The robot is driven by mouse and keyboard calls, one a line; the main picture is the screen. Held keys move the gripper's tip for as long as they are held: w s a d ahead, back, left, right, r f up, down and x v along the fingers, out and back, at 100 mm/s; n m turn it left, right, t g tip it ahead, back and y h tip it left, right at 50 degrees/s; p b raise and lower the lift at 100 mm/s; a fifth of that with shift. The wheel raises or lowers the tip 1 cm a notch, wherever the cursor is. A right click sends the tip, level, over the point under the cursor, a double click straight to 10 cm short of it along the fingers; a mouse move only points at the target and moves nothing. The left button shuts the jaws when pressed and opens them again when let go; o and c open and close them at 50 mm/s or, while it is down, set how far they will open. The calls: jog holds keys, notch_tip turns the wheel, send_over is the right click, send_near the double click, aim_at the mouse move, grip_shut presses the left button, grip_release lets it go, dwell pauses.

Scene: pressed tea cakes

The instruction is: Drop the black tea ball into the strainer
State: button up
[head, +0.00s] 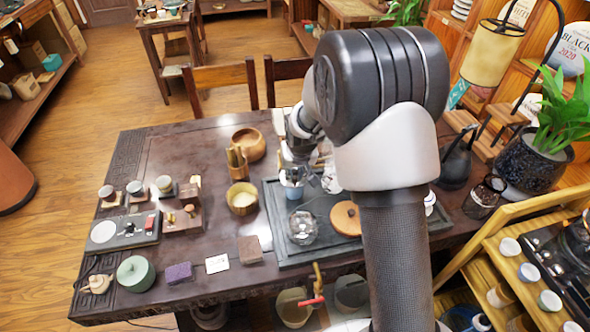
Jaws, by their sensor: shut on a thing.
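My gripper (312,180) is over the back left part of the dark tea tray (268,205), partly behind my own arm. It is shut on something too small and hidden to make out. I cannot pick out the black tea ball. A small white and blue cup (292,190) is just below and left of the gripper; I cannot tell whether they touch. A clear glass pitcher (303,228) stands nearer on the tray. I cannot make out the strainer for certain.
A round wooden lid (346,218) lies on the tray. Left of it stand a pale-filled bowl (242,198), a wooden bowl (249,143) and a holder with wooden tools (236,162). A dark kettle (457,160) is at right. The table's back left is clear.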

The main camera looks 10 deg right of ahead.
jog(key=o, duration=0.7)
jog(key=shift+o, duration=0.3)
jog(key=o, duration=0.4)
jog(key=shift+c, duration=0.2)
jog(key=shift+r, duration=0.15)
notch_tip(320, 180, up, 7)
jog(key=p, duration=0.4)
jog(key=shift+p, duration=0.4)
